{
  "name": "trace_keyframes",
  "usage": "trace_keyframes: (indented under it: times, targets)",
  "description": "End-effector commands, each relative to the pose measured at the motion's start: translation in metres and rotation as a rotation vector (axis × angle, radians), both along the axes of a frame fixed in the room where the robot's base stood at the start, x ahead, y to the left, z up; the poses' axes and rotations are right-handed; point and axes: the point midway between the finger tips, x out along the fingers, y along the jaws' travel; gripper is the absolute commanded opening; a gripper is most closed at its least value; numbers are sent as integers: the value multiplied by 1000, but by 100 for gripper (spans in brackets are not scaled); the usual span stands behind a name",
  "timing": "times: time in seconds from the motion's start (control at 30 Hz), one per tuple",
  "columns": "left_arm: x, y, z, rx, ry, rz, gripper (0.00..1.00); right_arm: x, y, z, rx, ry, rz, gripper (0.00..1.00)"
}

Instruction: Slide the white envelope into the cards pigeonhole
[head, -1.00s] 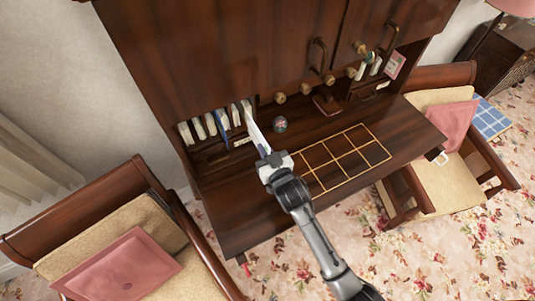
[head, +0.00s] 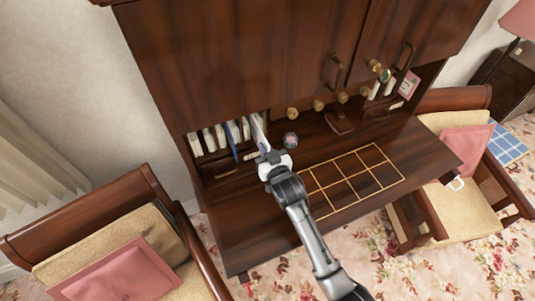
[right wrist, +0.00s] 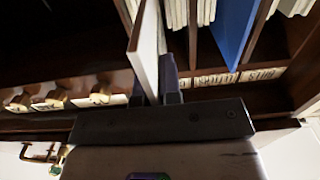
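My right gripper (head: 268,156) is shut on the white envelope (head: 259,131), which stands on edge and points toward the pigeonholes. In the right wrist view the envelope (right wrist: 149,50) is between the two dark fingers (right wrist: 157,88). The pigeonhole rack (head: 212,168) is at the desk's back left, under the cabinet, and holds several white envelopes and a blue one (head: 233,140). The envelope's far end is at the right end of this row; the cabinet's lower edge hides how deep it reaches. Small labels (right wrist: 215,79) line the rack, but I cannot read which says cards. My left gripper is not in view.
A round patterned paperweight (head: 291,140) sits just right of the envelope. Brass knobs (head: 318,105) line the back of the desk. A gold-lined grid (head: 350,178) lies on the bare desktop (head: 240,225). Chairs with pink cushions (head: 120,273) stand on both sides.

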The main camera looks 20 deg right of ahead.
Motion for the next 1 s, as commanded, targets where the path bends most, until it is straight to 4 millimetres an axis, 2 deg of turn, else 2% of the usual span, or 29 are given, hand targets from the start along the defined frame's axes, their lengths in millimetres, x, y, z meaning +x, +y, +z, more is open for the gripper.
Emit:
trace_keyframes:
  times: [1.0]
  targets:
    - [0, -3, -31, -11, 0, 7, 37, 63, 2, -3, 1, 0, 0, 0]
